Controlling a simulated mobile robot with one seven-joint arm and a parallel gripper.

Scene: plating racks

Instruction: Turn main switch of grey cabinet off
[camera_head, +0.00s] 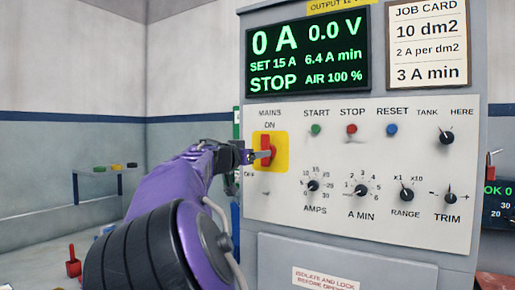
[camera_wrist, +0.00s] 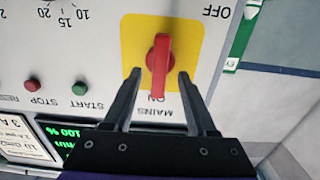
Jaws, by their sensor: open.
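The grey cabinet (camera_head: 375,205) fills the right of the head view. Its main switch is a red handle (camera_head: 265,146) on a yellow plate (camera_head: 283,152), labelled MAINS, with ON above and OFF at lower left. In the wrist view, which is upside down, the red handle (camera_wrist: 159,62) stands upright on the yellow plate (camera_wrist: 190,35), its long end at ON. My gripper (camera_wrist: 159,74) is open, with one finger on each side of the handle's ON end and gaps visible. In the head view my gripper (camera_head: 262,154) partly covers the switch.
The display (camera_head: 307,52) reads 0 A, 0.0 V and STOP. To the right of the switch are a green START (camera_head: 316,129), a red STOP (camera_head: 352,129) and a blue RESET button (camera_head: 392,129). Knobs, including AMPS (camera_head: 312,186), sit below.

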